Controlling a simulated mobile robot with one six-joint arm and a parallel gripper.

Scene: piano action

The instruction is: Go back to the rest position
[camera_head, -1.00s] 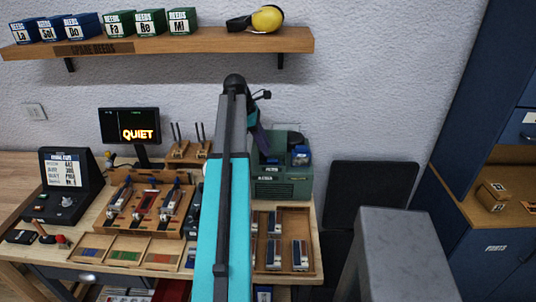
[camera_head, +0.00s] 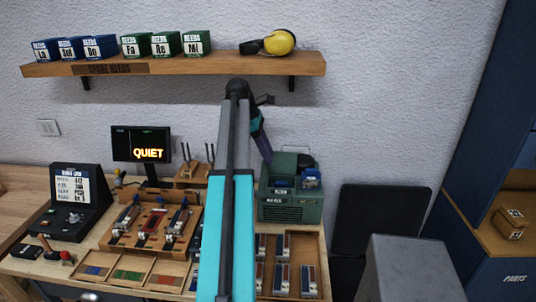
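My arm rises through the middle of the view, with a teal and dark grey link in front and a dark joint at its top. Beyond that joint, a short purple and teal part of the arm slopes down to the right, towards the green machine (camera_head: 291,212). My gripper cannot be made out, so I cannot see whether it holds anything. The workbench (camera_head: 100,240) stands beyond the arm, and the arm hides part of its middle.
A wooden action tray (camera_head: 117,243), a parts tray (camera_head: 321,252), a labelled console (camera_head: 75,203) and a screen reading QUIET (camera_head: 141,143) stand on the bench. A shelf (camera_head: 200,66) holds reed boxes and yellow earmuffs (camera_head: 280,42). A grey block (camera_head: 410,270) and blue cabinet (camera_head: 475,150) are right.

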